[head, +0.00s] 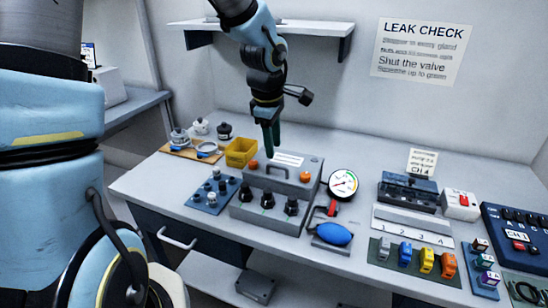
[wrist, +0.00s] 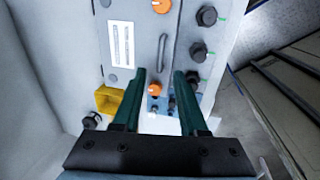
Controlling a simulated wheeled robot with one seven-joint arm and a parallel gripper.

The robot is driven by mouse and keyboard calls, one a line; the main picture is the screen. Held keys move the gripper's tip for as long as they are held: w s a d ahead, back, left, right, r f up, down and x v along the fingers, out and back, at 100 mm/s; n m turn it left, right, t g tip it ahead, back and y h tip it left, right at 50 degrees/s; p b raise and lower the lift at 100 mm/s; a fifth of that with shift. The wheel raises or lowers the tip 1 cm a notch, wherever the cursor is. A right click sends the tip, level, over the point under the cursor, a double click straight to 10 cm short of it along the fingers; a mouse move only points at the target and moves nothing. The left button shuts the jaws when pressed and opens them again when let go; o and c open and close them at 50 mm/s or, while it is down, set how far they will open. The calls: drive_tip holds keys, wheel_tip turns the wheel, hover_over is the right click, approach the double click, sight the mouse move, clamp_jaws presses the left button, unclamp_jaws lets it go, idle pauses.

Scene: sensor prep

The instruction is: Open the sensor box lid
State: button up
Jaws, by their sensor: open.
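The sensor box (head: 262,213) is a grey case on the bench, with several black glands along its front. Its lid (head: 299,188) appears closed, with a handle (head: 278,170), a white label and an orange knob near each end. In the wrist view the lid (wrist: 142,40) fills the upper middle, and its handle (wrist: 162,52) shows just beyond my fingertips. My gripper (head: 271,147) is above the back left part of the lid, pointing down. Its dark green fingers (wrist: 160,73) are open and empty, with one orange knob (wrist: 154,89) seen between them.
A yellow bin (head: 240,152) stands just left of the box, and a blue tray of small fittings (head: 212,195) at its front left. A gauge (head: 342,184) and a blue bulb (head: 333,234) stand close on the right. A wall shelf (head: 312,28) hangs behind my arm.

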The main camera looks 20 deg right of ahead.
hover_over(274, 177)
wheel_tip(274, 177, down, 6)
drive_tip(key=shift+w+d+r, duration=0.1)
drive_tip(key=shift+d+r, duration=0.05)
drive_tip(key=shift+r, duration=0.05)
drive_tip(key=shift+c, duration=0.3)
clamp_jaws()
idle(1.1)
